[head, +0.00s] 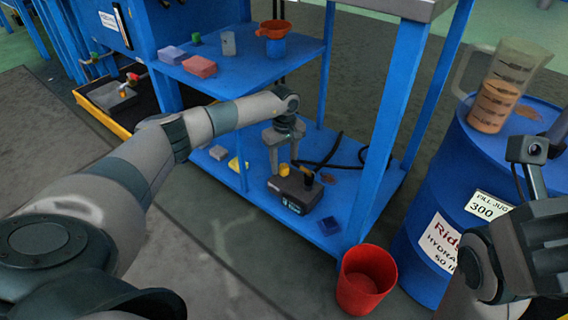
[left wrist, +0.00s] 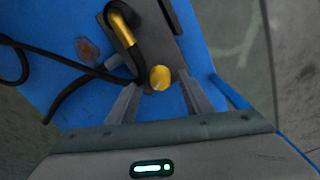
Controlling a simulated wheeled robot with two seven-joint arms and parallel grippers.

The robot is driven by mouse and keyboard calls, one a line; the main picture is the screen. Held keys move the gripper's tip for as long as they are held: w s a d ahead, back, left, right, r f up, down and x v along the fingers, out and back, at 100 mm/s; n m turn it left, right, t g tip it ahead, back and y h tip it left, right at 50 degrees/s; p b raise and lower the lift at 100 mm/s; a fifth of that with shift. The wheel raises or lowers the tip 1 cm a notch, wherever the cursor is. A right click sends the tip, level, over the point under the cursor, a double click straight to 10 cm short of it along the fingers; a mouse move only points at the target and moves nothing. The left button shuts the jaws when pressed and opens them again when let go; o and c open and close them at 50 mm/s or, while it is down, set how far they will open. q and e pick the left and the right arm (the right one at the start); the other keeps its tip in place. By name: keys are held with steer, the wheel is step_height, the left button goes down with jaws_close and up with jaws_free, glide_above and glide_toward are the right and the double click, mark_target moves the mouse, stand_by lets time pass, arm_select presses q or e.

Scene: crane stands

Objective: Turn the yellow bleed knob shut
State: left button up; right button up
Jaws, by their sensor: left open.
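The yellow bleed knob (head: 284,169) sits on a dark pump block (head: 296,194) on the lower blue shelf. In the left wrist view the round yellow knob (left wrist: 160,77) shows between the tips of my two fingers, with a gap on each side. My left gripper (head: 284,156) is open and points down just above the knob. Whether the fingertips reach down beside the knob is hard to tell. My right arm's end (head: 535,225) is at the right edge of the head view; its fingers cannot be made out.
The upper shelf (head: 240,72) and a blue post (head: 390,125) flank my left arm. A red bucket (head: 366,280) and a blue drum (head: 425,205) with a jug (head: 497,98) stand right.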

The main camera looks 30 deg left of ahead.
arm_select(q)
steer(key=c, duration=1.1)
steer(key=shift+o, duration=0.2)
steer(key=shift+r, duration=0.1)
